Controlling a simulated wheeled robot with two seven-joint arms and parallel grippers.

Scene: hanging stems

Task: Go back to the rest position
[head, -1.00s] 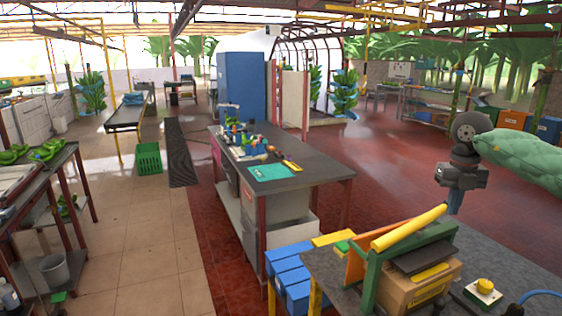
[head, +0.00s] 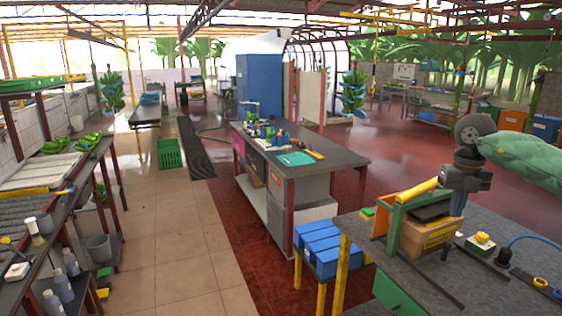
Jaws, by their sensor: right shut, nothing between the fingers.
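My right gripper (head: 459,203) hangs at the right, below a dark wrist, on an arm in a green padded sleeve. Its fingers point down and are shut with nothing between them. It shows in front of a dark-topped bench with a cardboard box (head: 428,236) in a green frame; I cannot tell its exact height above the bench. My left gripper and arm are out of view. Green banana stems hang far off, at the left (head: 112,92) and right of centre (head: 353,92).
A dark-topped table (head: 335,152) stands mid-room. Blue bins (head: 325,248) sit beside the near right bench. Racks with bottles (head: 62,284) line the left. A green crate (head: 169,153) stands on the floor. The tiled floor (head: 180,235) at centre left is clear.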

